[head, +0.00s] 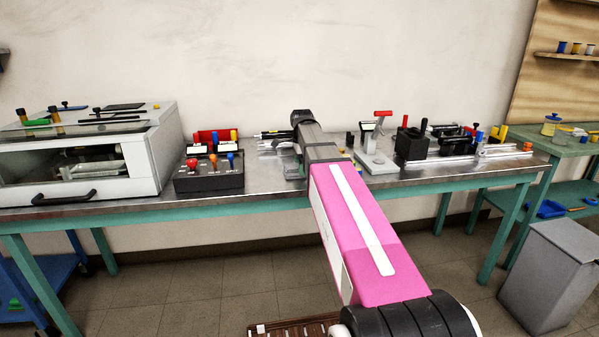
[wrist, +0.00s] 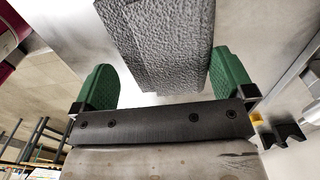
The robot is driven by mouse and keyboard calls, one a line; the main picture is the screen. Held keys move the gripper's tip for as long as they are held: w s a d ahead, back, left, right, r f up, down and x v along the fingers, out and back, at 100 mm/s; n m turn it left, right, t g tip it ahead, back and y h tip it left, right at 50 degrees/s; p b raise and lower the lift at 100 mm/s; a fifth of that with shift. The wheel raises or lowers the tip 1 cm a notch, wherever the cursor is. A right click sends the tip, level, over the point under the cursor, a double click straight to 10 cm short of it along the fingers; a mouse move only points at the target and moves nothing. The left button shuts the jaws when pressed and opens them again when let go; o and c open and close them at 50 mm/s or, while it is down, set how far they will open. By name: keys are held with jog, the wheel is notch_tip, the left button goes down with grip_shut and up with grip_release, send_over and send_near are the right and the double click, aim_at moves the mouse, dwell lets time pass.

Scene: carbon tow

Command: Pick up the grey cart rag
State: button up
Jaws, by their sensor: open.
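In the wrist view a grey, rough-textured piece (wrist: 160,30) lies between and beyond the two green fingers of my gripper (wrist: 163,60). It looks like the grey rag, but I cannot tell for certain. The fingers stand wide apart, one on each side of it, with a gap at the left finger; the right finger is very close to its edge. In the head view my gripper (head: 293,166) is low over the metal bench top, mostly hidden by my own arm. I cannot make out the rag in the head view.
On the bench (head: 255,190), a black control box (head: 209,180) stands left of my gripper and a white press with a red handle (head: 377,155) right of it. A white glass-fronted cabinet (head: 90,155) fills the left end. A grey bin (head: 548,275) stands on the floor at right.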

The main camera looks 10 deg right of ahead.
jog(key=shift+f, duration=0.7)
jog(key=c, duration=0.7)
jog(key=shift+o, duration=0.2)
jog(key=shift+r, duration=0.1)
